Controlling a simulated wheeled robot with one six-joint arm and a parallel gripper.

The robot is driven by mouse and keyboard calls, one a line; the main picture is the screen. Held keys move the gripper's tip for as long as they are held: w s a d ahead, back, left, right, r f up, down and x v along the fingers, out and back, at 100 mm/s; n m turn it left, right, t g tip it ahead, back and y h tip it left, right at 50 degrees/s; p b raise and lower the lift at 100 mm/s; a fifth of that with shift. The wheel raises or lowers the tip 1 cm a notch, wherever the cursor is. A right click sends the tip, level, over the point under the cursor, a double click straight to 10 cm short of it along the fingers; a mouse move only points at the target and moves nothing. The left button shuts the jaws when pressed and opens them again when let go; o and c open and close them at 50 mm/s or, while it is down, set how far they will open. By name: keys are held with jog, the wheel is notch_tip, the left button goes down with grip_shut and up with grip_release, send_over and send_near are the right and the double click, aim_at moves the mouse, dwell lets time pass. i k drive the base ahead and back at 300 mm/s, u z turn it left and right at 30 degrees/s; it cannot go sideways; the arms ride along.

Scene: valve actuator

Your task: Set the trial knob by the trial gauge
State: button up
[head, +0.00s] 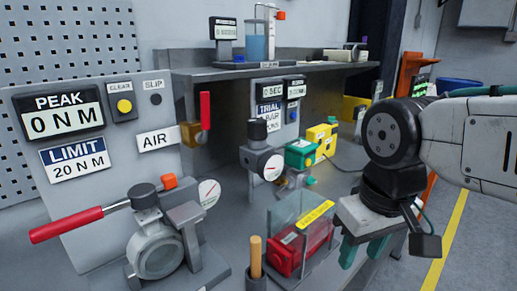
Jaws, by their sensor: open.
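A dark upright knob (258,130) tops a grey regulator body beside the panel labelled TRIAL BAR (269,115); it looks like the trial knob. A round white dial gauge (272,167) with a red needle is on the front of that body, just below the knob. The panel's small writing is hard to read, and so is the dial's scale. My gripper (363,251) hangs at the right with its teal fingers pointing down, open and empty. It is well to the right of the knob and lower in the picture, apart from it.
A clear guard (300,222) over a red block stands between gripper and regulator, low down. A green and yellow actuator (312,146) is right of the regulator. A red-handled wrench (68,226) and second gauge (209,193) are left. A shelf (290,68) overhangs behind.

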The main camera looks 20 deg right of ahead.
aim_at(257, 127)
jog(key=u, duration=2.05)
jog(key=k, duration=1.05)
jog(key=z, duration=1.75)
jog(key=i, duration=0.5)
